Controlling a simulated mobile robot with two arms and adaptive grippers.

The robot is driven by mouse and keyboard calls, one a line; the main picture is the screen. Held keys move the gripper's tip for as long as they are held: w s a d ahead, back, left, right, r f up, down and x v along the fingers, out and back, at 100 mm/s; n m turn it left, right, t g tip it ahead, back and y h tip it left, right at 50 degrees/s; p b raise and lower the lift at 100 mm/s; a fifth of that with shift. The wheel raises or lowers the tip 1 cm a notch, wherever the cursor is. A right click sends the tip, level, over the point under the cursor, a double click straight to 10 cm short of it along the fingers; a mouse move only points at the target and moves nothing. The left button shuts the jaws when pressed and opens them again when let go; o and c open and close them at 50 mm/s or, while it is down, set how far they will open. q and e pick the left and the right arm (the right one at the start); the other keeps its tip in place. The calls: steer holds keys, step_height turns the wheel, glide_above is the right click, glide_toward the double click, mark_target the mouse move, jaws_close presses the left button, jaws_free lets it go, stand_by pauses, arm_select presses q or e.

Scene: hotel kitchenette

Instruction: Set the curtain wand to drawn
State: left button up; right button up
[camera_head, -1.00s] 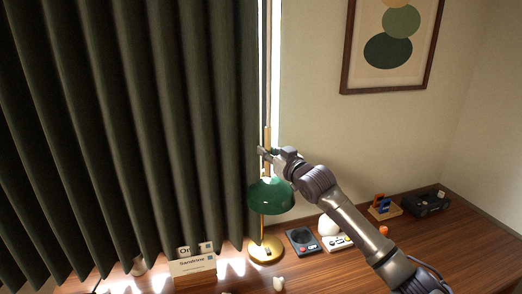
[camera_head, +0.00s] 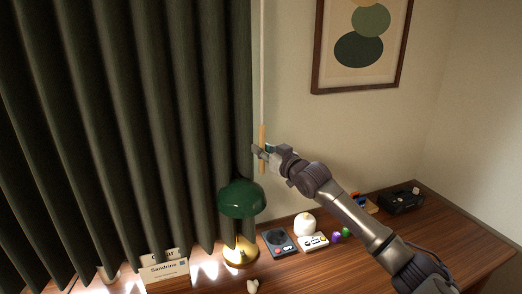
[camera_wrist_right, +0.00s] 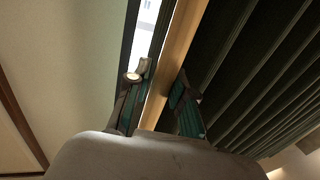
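The curtain wand (camera_head: 262,136) is a light wooden rod hanging upright at the right edge of the dark green curtain (camera_head: 150,110). My right gripper (camera_head: 261,152) is around the wand in the head view. In the right wrist view the wand (camera_wrist_right: 172,60) passes between the two fingers of the right gripper (camera_wrist_right: 160,92), which appear to touch it on both sides. The curtain also shows there (camera_wrist_right: 255,70), with a bright strip of window (camera_wrist_right: 146,30) beside it. My left gripper is not in view.
A green-shaded brass lamp (camera_head: 242,200) stands on the wooden desk (camera_head: 440,225) just below my right gripper. A name card (camera_head: 165,272), a dark flat device (camera_head: 279,242), a white round object (camera_head: 305,224) and a black box (camera_head: 401,200) stand along it. A framed picture (camera_head: 318,50) hangs on the wall.

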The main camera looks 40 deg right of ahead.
steer(key=o, duration=0.3)
steer(key=shift+s+d, duration=0.1)
steer(key=shift+d, duration=0.2)
steer(key=shift+a, duration=0.15)
steer(key=s, duration=1.2)
